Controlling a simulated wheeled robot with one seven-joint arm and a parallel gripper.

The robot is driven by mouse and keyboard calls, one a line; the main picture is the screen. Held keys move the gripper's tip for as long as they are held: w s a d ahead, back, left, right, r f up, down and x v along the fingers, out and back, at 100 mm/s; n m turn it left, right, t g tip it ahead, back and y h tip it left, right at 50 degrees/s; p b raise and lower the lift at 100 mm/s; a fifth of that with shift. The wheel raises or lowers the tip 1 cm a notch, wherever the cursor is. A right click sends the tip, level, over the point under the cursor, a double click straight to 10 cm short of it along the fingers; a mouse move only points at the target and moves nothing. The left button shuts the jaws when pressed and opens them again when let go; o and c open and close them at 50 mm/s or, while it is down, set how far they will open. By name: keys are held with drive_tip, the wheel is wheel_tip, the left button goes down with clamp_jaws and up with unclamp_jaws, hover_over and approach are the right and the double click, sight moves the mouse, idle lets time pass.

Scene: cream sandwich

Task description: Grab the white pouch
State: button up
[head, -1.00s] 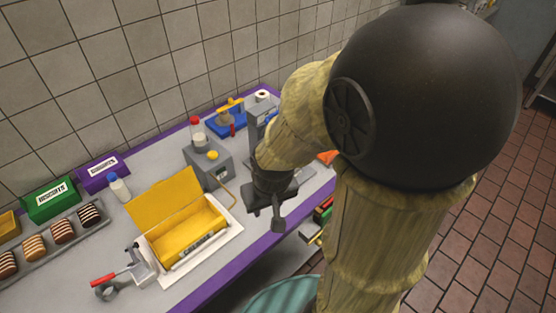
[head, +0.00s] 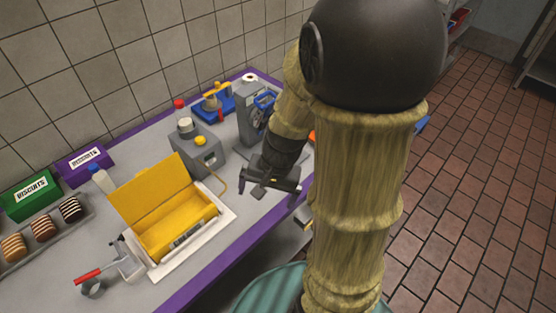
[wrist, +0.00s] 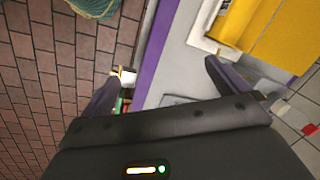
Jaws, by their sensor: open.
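I cannot make out a white pouch for certain in either view. My gripper (head: 277,194) is open and empty, over the counter's front purple edge, right of the open yellow box (head: 150,190). In the wrist view my gripper's two fingers (wrist: 160,78) are spread wide, with the counter edge between them. The yellow box also shows in the wrist view (wrist: 285,35), beyond the right finger. A small white-topped item (wrist: 127,76) sits beside the left finger, below the counter edge; it is too small to identify.
The yellow box stands on a white tray (head: 222,222). A red-handled tool (head: 88,276) lies left of it. A grey machine (head: 200,150) and a grey dispenser (head: 252,113) stand behind. Biscuit boxes (head: 30,198) are at far left. Tiled floor (head: 470,200) is open at right.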

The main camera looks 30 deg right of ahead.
drive_tip(key=w+d+f+m+t+y+b, duration=0.1)
drive_tip(key=w+d+f+m+y+b, duration=0.3)
drive_tip(key=f+m, duration=0.35)
drive_tip(key=w+d+f+m+t+b, duration=0.1)
drive_tip(key=w+d+m+t+b, duration=0.1)
drive_tip(key=d+m, duration=0.3)
drive_tip(key=w+d+f+m+t+h+b, duration=0.1)
drive_tip(key=w+d+m+t+b, duration=0.2)
drive_tip(key=d+m+t+b, duration=0.1)
drive_tip(key=w+d+f+m+t+b, duration=0.1)
drive_tip(key=w+d+m+t+b, duration=0.1)
drive_tip(key=d+m, duration=0.6)
drive_tip(key=t+b, duration=0.1)
drive_tip(key=t, duration=0.1)
drive_tip(key=shift+w+d+f+t, duration=0.2)
drive_tip(key=shift+w+f+t, duration=0.1)
drive_tip(key=x, duration=1.2)
drive_tip(key=shift+d+f, duration=0.1)
drive_tip(key=shift+d, duration=0.05)
drive_tip(key=shift+w, duration=0.1)
drive_tip(key=shift+w, duration=0.1)
